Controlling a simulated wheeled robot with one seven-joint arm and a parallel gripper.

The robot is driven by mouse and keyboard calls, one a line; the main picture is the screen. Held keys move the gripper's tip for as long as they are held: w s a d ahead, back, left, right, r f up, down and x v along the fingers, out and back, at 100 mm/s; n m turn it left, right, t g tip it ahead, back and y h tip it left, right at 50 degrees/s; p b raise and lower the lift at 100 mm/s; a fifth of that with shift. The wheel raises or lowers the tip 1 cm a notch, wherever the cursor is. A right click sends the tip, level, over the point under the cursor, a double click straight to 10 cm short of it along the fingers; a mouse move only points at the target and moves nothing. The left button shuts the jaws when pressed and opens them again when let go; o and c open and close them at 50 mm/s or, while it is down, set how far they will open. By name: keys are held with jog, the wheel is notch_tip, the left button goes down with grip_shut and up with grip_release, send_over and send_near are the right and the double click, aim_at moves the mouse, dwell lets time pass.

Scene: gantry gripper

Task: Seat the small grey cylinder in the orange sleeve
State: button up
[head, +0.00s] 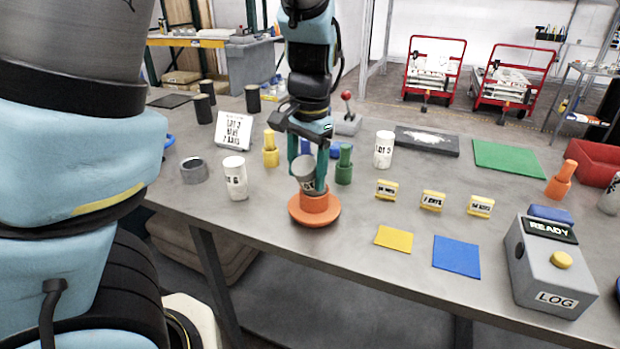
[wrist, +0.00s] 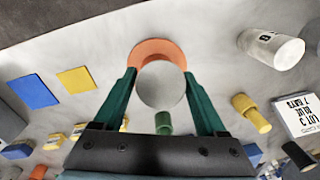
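The small grey cylinder (head: 305,174) leans with its top to the left in the head view. Its lower end is at the mouth of the orange sleeve (head: 314,203), which has a wide round base; I cannot tell whether that end is inside. My gripper (head: 310,170) points down over the sleeve, its green fingers on either side of the cylinder. In the wrist view, the fingertips of my gripper (wrist: 160,76) meet the sides of the cylinder (wrist: 160,88). The cylinder hides much of the orange sleeve (wrist: 158,49) there.
A white labelled cylinder (head: 235,178) and a grey ring (head: 194,170) stand to the left. A green peg piece (head: 344,165) is close on the right, a yellow one (head: 270,150) behind left. Yellow (head: 394,239) and blue (head: 456,257) squares lie front right.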

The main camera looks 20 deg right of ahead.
grip_shut()
dwell(0.4)
